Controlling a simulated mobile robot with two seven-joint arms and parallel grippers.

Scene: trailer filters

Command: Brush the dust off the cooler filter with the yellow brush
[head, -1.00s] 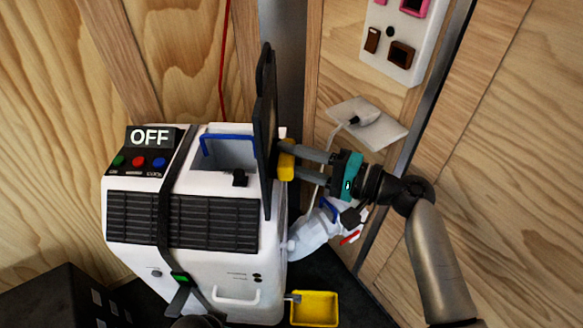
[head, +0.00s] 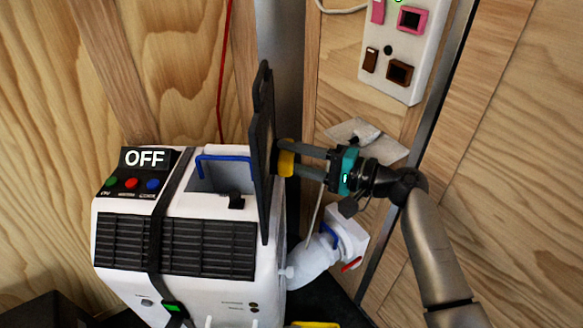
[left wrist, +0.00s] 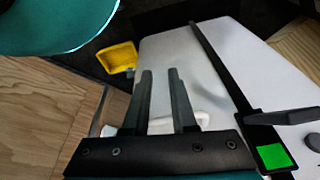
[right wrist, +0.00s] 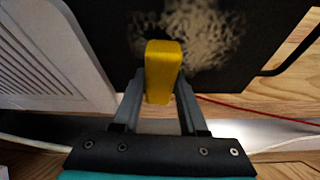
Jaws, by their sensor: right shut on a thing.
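The cooler filter (head: 262,150) is a dark, thin panel standing upright at the right side of the white cooler (head: 215,290), seen edge-on in the head view. In the right wrist view its dark face (right wrist: 105,25) carries a pale dust patch (right wrist: 205,30). My right gripper (head: 297,163) is shut on the yellow brush (right wrist: 163,70). The brush is at the dusty face; its bristles are hidden, so I cannot tell whether they touch. My left gripper (left wrist: 160,75) is empty and partly open near the cooler body, out of the head view.
The cooler's panel (head: 145,158) reads OFF, and a black strap (head: 160,215) crosses its body. A white hose fitting (head: 325,250) is below my right gripper. A yellow tray (left wrist: 117,57) lies beside the cooler. A socket strip (head: 398,50) is on the wooden wall.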

